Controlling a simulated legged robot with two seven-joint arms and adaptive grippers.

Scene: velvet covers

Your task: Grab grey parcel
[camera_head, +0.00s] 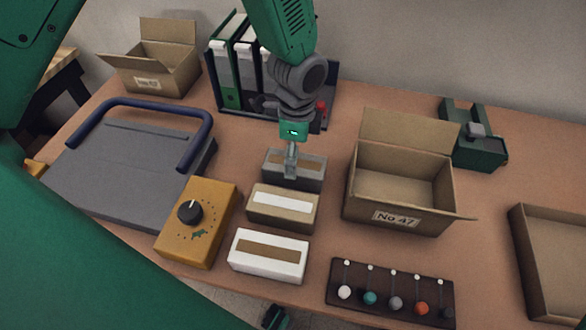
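The grey parcel (311,183) is a small box with a brown strip on top. It lies at the back of a column of three parcels on the table. My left gripper (291,168) points down at its middle, with a finger in front of its top and front side. The far finger is hidden, so I cannot tell whether the fingers are closed on the parcel. The parcel appears to rest on the table. My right gripper is not in view.
A tan parcel (265,216) and a white parcel (267,268) lie in front. An orange dial box (176,240) and grey case (90,185) are left. An open carton (368,200) stands right. Binders (226,72) stand behind. A knobbed board (385,303) lies front right.

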